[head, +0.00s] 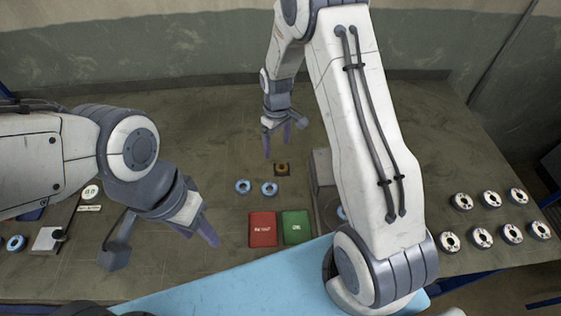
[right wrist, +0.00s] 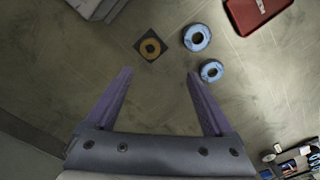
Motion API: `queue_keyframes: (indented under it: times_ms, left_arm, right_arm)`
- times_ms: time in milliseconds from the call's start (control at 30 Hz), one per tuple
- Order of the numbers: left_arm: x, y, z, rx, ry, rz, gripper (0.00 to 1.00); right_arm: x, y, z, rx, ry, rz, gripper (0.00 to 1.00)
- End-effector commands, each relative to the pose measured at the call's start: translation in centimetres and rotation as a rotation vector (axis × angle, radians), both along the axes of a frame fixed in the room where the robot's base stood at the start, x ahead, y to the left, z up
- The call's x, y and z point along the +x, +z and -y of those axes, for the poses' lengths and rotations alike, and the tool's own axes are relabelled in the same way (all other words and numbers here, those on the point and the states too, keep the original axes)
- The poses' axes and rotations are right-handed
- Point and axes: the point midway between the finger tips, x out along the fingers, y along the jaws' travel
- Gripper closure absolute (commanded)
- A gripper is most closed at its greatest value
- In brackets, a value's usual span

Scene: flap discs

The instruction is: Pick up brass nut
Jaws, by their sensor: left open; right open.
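The brass nut (head: 282,168) sits on a small dark square pad on the table, in the middle of the head view. In the right wrist view the brass nut (right wrist: 150,48) shows as a gold ring on the dark square, beyond the fingertips and between their lines. My right gripper (head: 277,143) is open and empty, above and behind the nut in the head view; its two purple fingers also show in the right wrist view (right wrist: 158,75). My left gripper (head: 205,225) is at the left, apart from the nut, open with nothing seen in it.
Two blue-rimmed discs (head: 243,187) (head: 269,188) lie close to the nut. A red tray (head: 263,230) and a green tray (head: 297,227) lie nearer me. A grey block (head: 322,170) stands right of the nut. Several white discs (head: 481,238) lie at far right. The back left table is clear.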

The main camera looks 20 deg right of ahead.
Motion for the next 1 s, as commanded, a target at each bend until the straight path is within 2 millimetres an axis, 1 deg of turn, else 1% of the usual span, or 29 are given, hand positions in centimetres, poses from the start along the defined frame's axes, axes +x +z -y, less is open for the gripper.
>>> queue_keyframes:
  times_ms: [33,100,167,300,433,500,633,733,900,1000]
  left_arm:
    - [0.0,0.3,0.0,0.0,0.0,0.0,0.5]
    - [0.0,0.5,0.0,0.0,0.0,0.0,0.5]
    - [0.0,0.7,0.0,0.0,-0.001,0.0,0.5]
    - [0.0,1.5,0.0,0.0,-0.002,0.0,0.5]
    - [0.0,2.1,0.0,0.0,-0.003,0.0,0.5]
    - [0.0,2.2,0.0,0.0,-0.003,0.0,0.5]
    - [0.0,2.5,0.0,0.0,-0.004,0.0,0.5]
    - [0.0,3.3,0.0,0.0,-0.005,0.0,0.5]
    - [0.0,5.0,0.0,0.0,-0.007,0.001,0.5]
    - [0.0,5.3,0.0,0.0,-0.007,0.001,0.5]
  right_arm:
    - [0.3,-0.7,0.9,-0.001,-0.006,-0.005,0.13]
    - [0.6,-1.5,1.6,-0.002,-0.008,-0.007,0.13]
    - [0.7,-2.2,1.9,-0.003,-0.007,-0.006,0.13]
    - [0.6,-4.3,1.9,-0.003,-0.006,-0.011,0.13]
    - [0.7,-6.0,1.8,-0.003,-0.006,-0.008,0.13]
    - [0.7,-6.6,1.8,-0.003,-0.006,-0.008,0.13]
    - [0.8,-7.2,1.8,-0.003,-0.006,-0.005,0.13]
    - [0.8,-7.9,1.7,-0.003,-0.006,-0.008,0.13]
    - [0.9,-9.9,1.7,-0.002,-0.007,-0.009,0.13]
    - [1.0,-11.2,1.7,-0.002,-0.007,-0.007,0.13]
